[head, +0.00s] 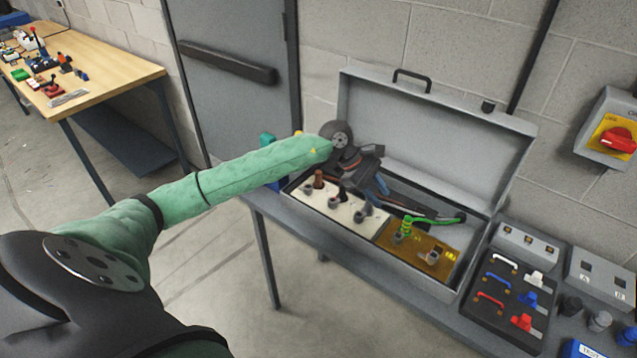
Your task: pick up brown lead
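An open grey case (455,140) stands on the bench with its lid up. A small brown upright piece (318,180), which looks like the end of the brown lead, stands at the left of the white panel (344,212) in the case. The rest of that lead is hard to make out. My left gripper (362,180) is above the back left of the case, to the right of the brown piece and apart from it in the picture. Its fingers are dark and small, and I cannot tell how far apart they are. My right gripper is out of view.
A green lead (435,220) lies in the case beside a brass-coloured panel (417,247). Right of the case are a black board (503,301) with coloured handles and grey boxes (602,275). A red switch (619,140) is on the wall. A wooden table (110,68) stands far left.

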